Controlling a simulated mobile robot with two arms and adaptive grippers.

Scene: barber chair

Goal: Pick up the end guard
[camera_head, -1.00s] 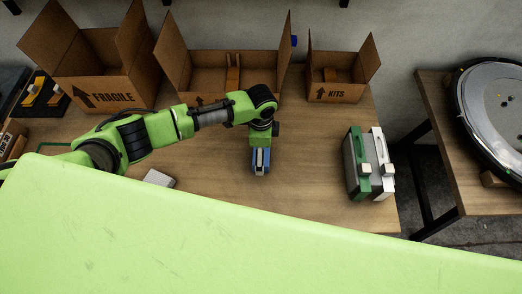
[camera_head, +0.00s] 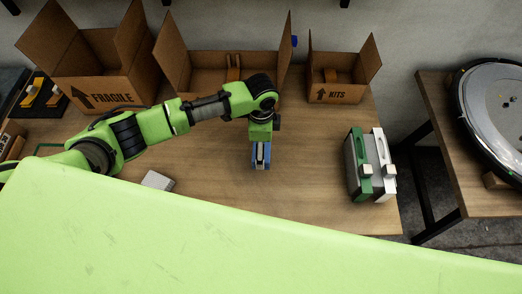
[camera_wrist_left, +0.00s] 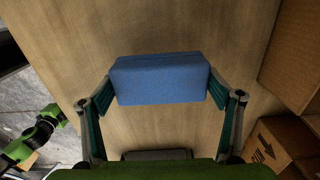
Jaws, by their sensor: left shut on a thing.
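A plain blue block, which I take to be the end guard (camera_wrist_left: 160,79), is held between the two fingers of my left gripper (camera_wrist_left: 160,90) in the left wrist view. The fingers press on its two short ends. In the head view my left gripper (camera_head: 260,163) points down over the middle of the wooden table, and blue shows around its fingers. The head view does not make clear how high the block is above the table. My right gripper is not seen in either view.
Open cardboard boxes stand along the back: the FRAGILE box (camera_head: 110,92), a wide middle box (camera_head: 205,73) and the KITS box (camera_head: 338,95). A green and white item (camera_head: 362,168) stands at the right edge. A small grey box (camera_head: 157,181) lies left of my gripper.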

